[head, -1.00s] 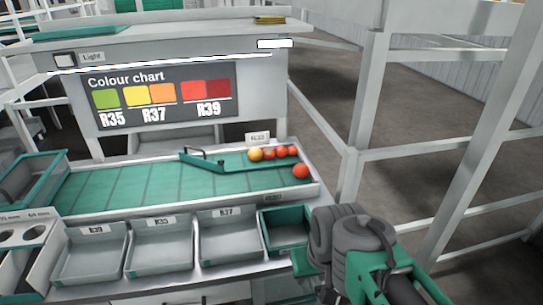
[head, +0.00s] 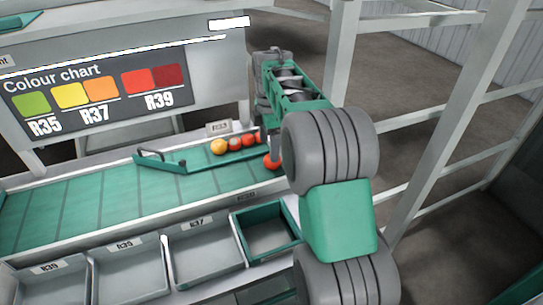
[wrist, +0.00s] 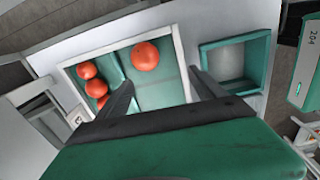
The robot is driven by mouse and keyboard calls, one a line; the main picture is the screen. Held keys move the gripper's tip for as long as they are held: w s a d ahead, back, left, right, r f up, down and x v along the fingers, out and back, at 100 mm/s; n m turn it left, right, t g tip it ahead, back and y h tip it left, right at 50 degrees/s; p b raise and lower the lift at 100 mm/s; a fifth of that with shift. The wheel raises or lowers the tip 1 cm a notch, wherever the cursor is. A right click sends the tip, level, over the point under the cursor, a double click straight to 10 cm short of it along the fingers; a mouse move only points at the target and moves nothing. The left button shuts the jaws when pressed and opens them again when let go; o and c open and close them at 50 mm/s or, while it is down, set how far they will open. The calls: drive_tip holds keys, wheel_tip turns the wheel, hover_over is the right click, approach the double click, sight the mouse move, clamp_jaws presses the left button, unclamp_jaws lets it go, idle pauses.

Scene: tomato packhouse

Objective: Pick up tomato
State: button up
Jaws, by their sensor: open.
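A red tomato (head: 271,161) lies alone at the right end of the green sorting belt, partly hidden behind my arm in the head view. In the wrist view this tomato (wrist: 145,56) lies on the belt ahead of my gripper, between the lines of its two fingers. My gripper (wrist: 165,90) is open and empty, apart from the tomato. More tomatoes, one orange-yellow (head: 218,147) and others red (head: 248,140), sit in a row behind the green divider. Some of that row (wrist: 92,80) also shows at left in the wrist view.
The green divider (head: 200,166) with a handle separates the row from the belt (head: 90,200). Grey bins (head: 205,250) and a green-rimmed bin (head: 240,225) stand along the front. White frame posts (head: 420,165) rise at right.

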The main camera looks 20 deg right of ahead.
drive_tip(key=shift+w+d+f+n, duration=0.35)
drive_tip(key=shift+w+d+n, duration=0.15)
drive_tip(key=shift+w+n, duration=0.1)
drive_tip(key=shift+w+d+f+n, duration=0.3)
drive_tip(key=shift+w+d+n, duration=0.2)
drive_tip(key=shift+n, duration=0.1)
drive_tip(key=f, duration=0.2)
drive_tip(key=f+p, duration=0.1)
drive_tip(key=f, duration=0.2)
drive_tip(key=f+p, duration=0.1)
drive_tip(key=f, duration=0.1)
drive_tip(key=shift+w+d+f, duration=0.15)
drive_tip(key=shift+w+f, duration=0.1)
drive_tip(key=shift+w, duration=0.1)
drive_tip(key=c, duration=1)
